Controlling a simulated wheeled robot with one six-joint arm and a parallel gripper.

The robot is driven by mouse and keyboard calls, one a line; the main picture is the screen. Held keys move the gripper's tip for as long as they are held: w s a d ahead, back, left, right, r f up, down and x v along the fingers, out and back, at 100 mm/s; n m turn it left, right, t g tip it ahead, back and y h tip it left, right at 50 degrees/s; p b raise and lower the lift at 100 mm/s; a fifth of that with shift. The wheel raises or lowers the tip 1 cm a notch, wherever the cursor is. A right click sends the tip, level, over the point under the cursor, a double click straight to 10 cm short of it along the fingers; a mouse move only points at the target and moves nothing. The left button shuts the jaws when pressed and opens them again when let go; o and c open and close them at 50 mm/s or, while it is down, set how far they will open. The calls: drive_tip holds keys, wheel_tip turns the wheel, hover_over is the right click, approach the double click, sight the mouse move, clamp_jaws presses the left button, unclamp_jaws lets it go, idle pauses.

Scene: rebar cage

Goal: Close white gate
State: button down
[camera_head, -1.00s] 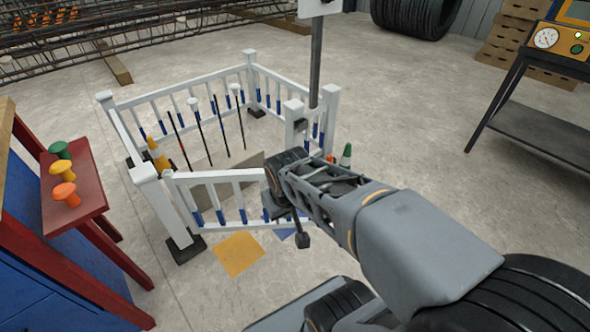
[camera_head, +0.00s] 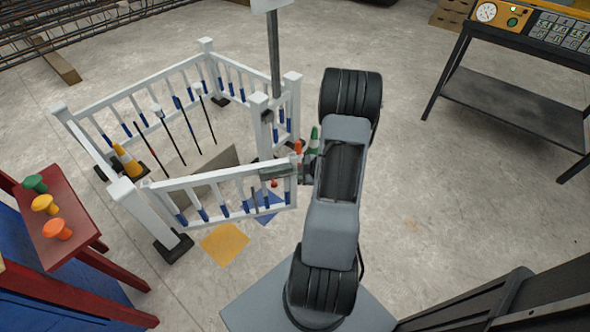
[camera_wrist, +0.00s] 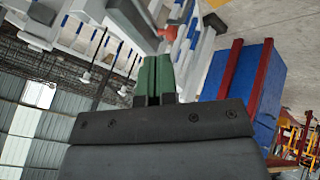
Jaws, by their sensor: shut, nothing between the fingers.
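The white gate (camera_head: 220,180) has white rails and blue-tipped bars. It hangs from the white post (camera_head: 135,208) at the left and stands ajar, its free end out in front of the latch-side post (camera_head: 259,125). A grey latch plate (camera_head: 278,172) sits at the free end. My gripper (camera_head: 306,172) is beside that end on the right, mostly hidden by my arm; contact is unclear. In the wrist view my gripper's green fingers (camera_wrist: 155,80) are together and empty, with white bars beyond them and a red knob (camera_wrist: 170,33) near.
Inside the pen are several thin rods and a yellow cone (camera_head: 127,161). A red stand with coloured knobs (camera_head: 60,215) is at the left, a black bench (camera_head: 510,105) at the right.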

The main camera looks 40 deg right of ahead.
sight(285, 176)
drive_tip(key=b+x, duration=0.1)
drive_tip(key=x, duration=0.2)
drive_tip(key=w+d+b+x, duration=0.1)
drive_tip(key=x, duration=0.3)
drive_tip(key=r+b+x, duration=0.1)
drive_tip(key=x, duration=0.2)
drive_tip(key=shift+w+d+f+b, duration=0.1)
drive_tip(key=shift+w+f+b, duration=0.15)
drive_tip(key=shift+w+b, duration=0.25)
drive_tip(key=shift+w+d, duration=0.3)
drive_tip(key=shift+w, duration=0.25)
